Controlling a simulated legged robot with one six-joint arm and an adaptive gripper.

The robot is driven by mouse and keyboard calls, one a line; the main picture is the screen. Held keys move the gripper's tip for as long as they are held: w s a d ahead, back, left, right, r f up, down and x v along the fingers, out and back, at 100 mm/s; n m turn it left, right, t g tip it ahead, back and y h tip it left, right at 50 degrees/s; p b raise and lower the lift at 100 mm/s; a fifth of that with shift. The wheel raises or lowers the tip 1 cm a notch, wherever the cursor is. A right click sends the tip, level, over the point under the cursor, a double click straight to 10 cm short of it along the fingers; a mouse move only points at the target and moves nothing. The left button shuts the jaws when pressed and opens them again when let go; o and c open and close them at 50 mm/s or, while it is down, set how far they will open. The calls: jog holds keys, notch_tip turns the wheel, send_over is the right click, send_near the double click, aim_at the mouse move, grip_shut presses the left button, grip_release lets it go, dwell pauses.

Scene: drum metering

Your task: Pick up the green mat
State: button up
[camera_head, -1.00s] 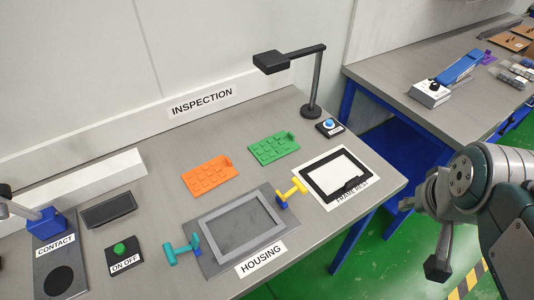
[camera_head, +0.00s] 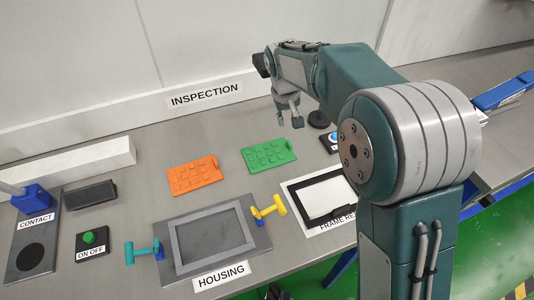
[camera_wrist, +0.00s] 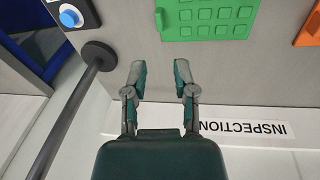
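The green mat (camera_head: 269,155) lies flat on the grey table, right of the orange mat (camera_head: 195,174). It has raised square bumps and a small tab at one corner. In the wrist view the green mat (camera_wrist: 208,18) is at the top, just beyond the fingertips, partly cut off by the frame edge. My gripper (camera_head: 288,118) is above the table behind the green mat, near the inspection lamp. In the wrist view my gripper (camera_wrist: 159,72) has its two fingers apart with nothing between them.
The lamp's round base (camera_wrist: 98,56) and pole (camera_wrist: 68,110) stand beside my gripper. A blue button box (camera_wrist: 72,14) is near the base. The housing fixture (camera_head: 215,240) with yellow and teal clamps and the white-bordered frame rest (camera_head: 297,203) lie in front of the mats.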

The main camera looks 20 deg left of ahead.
send_over(289, 144)
jog(key=f, duration=0.5)
jog(key=shift+s+a+f, duration=0.15)
jog(key=shift+s+a, duration=0.05)
jog(key=shift+s, duration=0.1)
jog(key=shift+w+a+f, duration=0.1)
jog(key=shift+f, duration=0.6)
jog(key=f, duration=0.4)
jog(key=shift+w+d+f, duration=0.15)
jog(key=shift+d+f, duration=0.05)
jog(key=shift+d, duration=0.1)
jog(key=shift+d+f, duration=0.15)
jog(key=shift+f, duration=0.05)
grip_shut()
